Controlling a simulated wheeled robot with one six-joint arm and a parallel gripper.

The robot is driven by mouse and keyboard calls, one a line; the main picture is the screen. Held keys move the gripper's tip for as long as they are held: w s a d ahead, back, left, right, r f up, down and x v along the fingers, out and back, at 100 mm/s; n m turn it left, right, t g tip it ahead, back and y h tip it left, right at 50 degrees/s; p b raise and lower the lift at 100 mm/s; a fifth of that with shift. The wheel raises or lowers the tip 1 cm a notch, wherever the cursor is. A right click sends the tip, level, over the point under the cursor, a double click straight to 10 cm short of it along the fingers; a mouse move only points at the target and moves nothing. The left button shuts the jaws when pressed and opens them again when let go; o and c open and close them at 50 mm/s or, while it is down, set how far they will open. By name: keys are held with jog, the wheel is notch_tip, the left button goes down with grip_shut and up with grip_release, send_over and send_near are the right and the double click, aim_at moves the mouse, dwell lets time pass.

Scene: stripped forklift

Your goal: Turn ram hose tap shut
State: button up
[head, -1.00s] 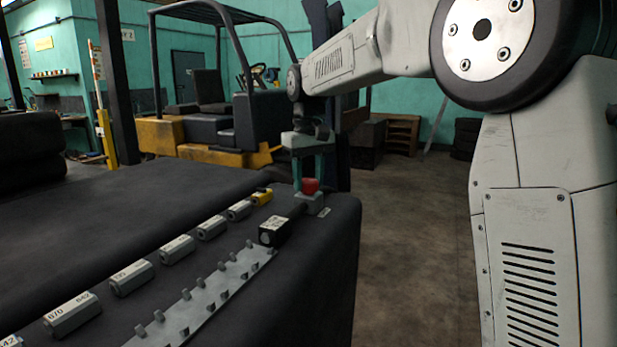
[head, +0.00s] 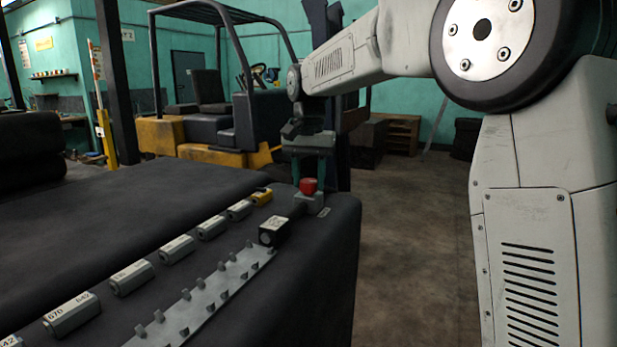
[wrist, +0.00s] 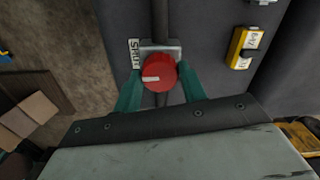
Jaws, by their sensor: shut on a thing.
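The red tap knob (head: 308,186) sits on a small grey valve block (head: 312,203) near the far right end of the dark bench. In the wrist view the round red knob (wrist: 158,68) carries a white mark that points left. My gripper (wrist: 160,76) has its green fingers on either side of the knob, shut on it. The head view shows my gripper (head: 308,177) pointing down over it. A white label (wrist: 134,54) beside the block appears to read SHUT; its edge is partly cut off. A dark hose (wrist: 161,20) runs from the block.
The forklift (head: 215,120) stands behind. Floor is clear at right.

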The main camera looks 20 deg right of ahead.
aim_at(309, 181)
jog(key=shift+r+m, duration=0.1)
jog(key=shift+m, duration=0.3)
jog(key=o, duration=1)
jog(key=shift+c, duration=0.2)
notch_tip(309, 181, up, 8)
jog(key=shift+f, duration=0.15)
